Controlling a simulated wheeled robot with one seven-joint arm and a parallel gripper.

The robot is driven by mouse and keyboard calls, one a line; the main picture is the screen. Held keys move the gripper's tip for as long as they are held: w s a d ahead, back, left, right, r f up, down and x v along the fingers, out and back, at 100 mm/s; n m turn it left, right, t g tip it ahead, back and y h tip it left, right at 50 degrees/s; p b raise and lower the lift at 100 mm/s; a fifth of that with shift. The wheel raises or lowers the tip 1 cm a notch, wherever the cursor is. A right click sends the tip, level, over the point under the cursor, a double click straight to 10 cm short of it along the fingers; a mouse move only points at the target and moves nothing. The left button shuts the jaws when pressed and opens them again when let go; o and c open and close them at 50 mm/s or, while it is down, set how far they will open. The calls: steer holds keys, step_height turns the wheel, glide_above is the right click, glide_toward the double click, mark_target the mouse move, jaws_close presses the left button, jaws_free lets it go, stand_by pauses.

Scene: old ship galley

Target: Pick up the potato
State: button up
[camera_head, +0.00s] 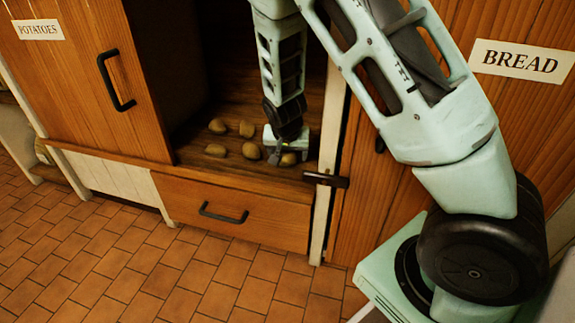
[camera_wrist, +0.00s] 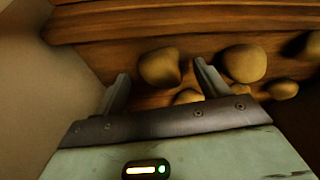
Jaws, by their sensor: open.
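Several brown potatoes lie on the wooden cupboard floor. In the head view, one potato (camera_head: 251,151) is just left of my gripper (camera_head: 288,150), and another potato (camera_head: 289,159) is at its fingers, partly hidden. My gripper points down inside the cupboard, low over the floor. In the wrist view my gripper (camera_wrist: 161,72) is open. One potato (camera_wrist: 160,67) shows between the fingertips or just beyond them; I cannot tell if they touch it. A second potato (camera_wrist: 188,97) shows low beside the right finger, partly hidden. A larger potato (camera_wrist: 244,63) is right of that finger.
More potatoes (camera_head: 217,126) lie further left on the cupboard floor. The open door marked POTATOES (camera_head: 85,75) is at the left. A door marked BREAD (camera_head: 480,100) and a white post (camera_head: 331,130) are at the right. A drawer (camera_head: 235,212) is below. The tiled floor in front is clear.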

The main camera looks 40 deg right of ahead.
mark_target(286, 154)
steer(key=shift+x, duration=0.9)
steer(key=c, duration=1.1)
steer(key=shift+r, duration=0.15)
steer(key=shift+w+a+r+p, duration=0.15)
steer(key=shift+r+p, duration=0.25)
steer(key=shift+p, duration=0.2)
step_height(286, 154, up, 7)
steer(key=p, duration=0.4)
steer(key=shift+f+p, duration=0.15)
steer(key=shift+p, duration=0.15)
steer(key=w+a+p, duration=0.2)
steer(key=w+a, duration=0.2)
steer(key=w, duration=0.1)
steer(key=w+a+p, duration=0.2)
steer(key=w+a, duration=0.2)
steer(key=w, duration=0.1)
steer(key=w+a+p, duration=0.1)
steer(key=w+a, duration=0.3)
steer(key=w, duration=0.1)
steer(key=shift+w+f+p, duration=0.2)
steer(key=shift+f+p, duration=0.15)
steer(key=shift+p, duration=0.05)
